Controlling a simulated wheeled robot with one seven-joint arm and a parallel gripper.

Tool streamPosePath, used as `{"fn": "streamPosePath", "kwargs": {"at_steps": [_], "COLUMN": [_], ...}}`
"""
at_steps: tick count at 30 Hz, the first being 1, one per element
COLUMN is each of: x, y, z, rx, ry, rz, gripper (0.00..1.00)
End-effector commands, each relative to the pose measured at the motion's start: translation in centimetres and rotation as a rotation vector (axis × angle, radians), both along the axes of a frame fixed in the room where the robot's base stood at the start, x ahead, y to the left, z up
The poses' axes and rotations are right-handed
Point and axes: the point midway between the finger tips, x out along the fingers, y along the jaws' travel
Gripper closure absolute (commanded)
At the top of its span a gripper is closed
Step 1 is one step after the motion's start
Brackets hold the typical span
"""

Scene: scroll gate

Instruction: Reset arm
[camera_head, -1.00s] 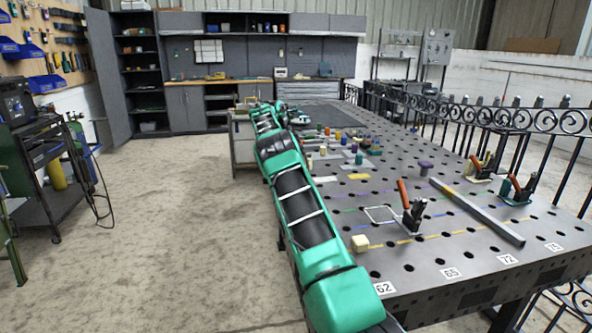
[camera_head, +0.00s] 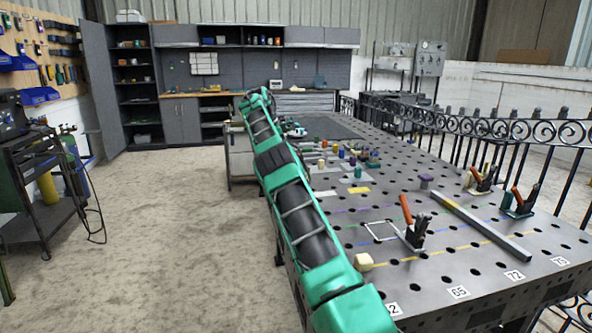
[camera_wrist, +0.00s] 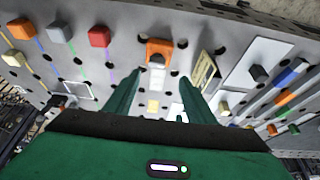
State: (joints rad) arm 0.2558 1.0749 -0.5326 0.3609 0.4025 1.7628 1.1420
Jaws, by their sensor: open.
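My gripper (camera_wrist: 157,98) shows in the wrist view, with two green fingers spread apart and nothing between them. It faces the perforated welding table (camera_wrist: 130,60), which lies beyond the fingertips. An orange block (camera_wrist: 158,50) on the table appears just past the gap between the fingers. In the head view my green arm reaches along the left edge of the table (camera_head: 440,278). The gripper itself cannot be made out there.
Toggle clamps stand on the table, one with an orange handle (camera_head: 407,212) near the front. A grey bar (camera_head: 480,224) lies to its right. A cream block (camera_head: 363,262) sits beside my arm. Small coloured pieces stand farther back. The floor (camera_head: 160,230) on the left is clear.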

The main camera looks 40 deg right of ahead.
Motion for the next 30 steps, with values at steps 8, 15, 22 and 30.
{"fn": "streamPosePath", "kwargs": {"at_steps": [8, 15, 22, 30], "x": [0.3, 0.3, 0.2, -4.0], "y": [0.7, 0.8, 0.8, -0.3], "z": [0.7, 0.7, 0.9, 4.8], "rx": [-0.001, -0.001, 0.002, 0.06], "ry": [0.001, 0.001, 0.001, 0.013], "rz": [0.005, 0.006, 0.009, 0.084], "gripper": [0.5, 0.5, 0.5, 0.5]}}
